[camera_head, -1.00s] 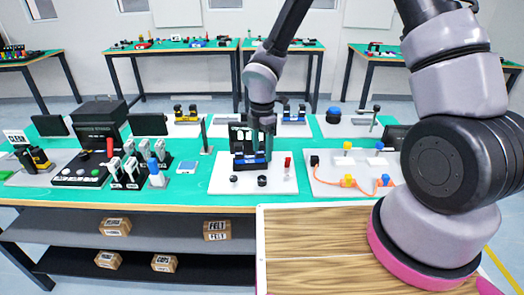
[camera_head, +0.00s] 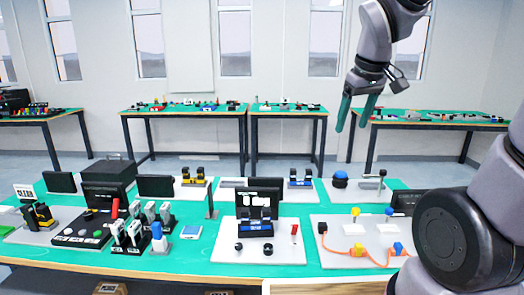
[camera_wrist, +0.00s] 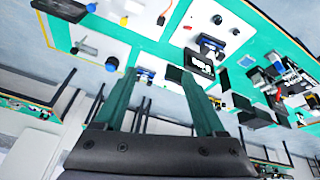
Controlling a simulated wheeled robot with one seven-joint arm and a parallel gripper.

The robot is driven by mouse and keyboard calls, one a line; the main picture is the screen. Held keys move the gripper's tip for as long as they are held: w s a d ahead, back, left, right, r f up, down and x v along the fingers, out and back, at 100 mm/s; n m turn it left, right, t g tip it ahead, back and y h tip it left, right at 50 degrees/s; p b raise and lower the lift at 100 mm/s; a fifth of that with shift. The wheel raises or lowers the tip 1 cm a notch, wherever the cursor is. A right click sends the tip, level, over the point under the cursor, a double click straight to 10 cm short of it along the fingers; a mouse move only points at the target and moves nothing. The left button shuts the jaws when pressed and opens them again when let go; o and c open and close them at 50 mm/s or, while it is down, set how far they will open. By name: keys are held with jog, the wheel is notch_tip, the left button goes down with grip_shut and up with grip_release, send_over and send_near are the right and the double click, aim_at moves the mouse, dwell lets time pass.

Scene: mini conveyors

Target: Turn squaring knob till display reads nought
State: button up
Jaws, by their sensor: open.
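A white board (camera_head: 225,254) on the green table carries a black display (camera_head: 263,199) with small white marks, too small to read. Two black knobs stand at its front, a left knob (camera_head: 239,247) and a right knob (camera_head: 267,249); I cannot tell which is the squaring knob. A dark block with a blue strip (camera_head: 255,230) sits behind them, and a red lever (camera_head: 294,232) is at the right. My gripper (camera_head: 352,127) is open and empty, high above and right of the board, touching nothing. The display also shows in the wrist view (camera_wrist: 200,62).
Right of the board is a panel with an orange cable (camera_head: 335,249). Left are several grey-and-black clamps (camera_head: 130,234), a blue-topped bottle (camera_head: 158,238) and a black box with buttons (camera_head: 85,232). Other tables (camera_head: 185,112) stand behind. The air around my gripper is clear.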

jog(key=s+d+r+m+t+y, duration=0.1)
jog(key=s+d+r+m+t, duration=0.1)
jog(key=s+r+m, duration=0.4)
jog(key=shift+s+d+r+m+t+y, duration=0.3)
jog(key=shift+s+d+r+m, duration=0.1)
jog(key=shift+s+m, duration=0.6)
dwell(1.8)
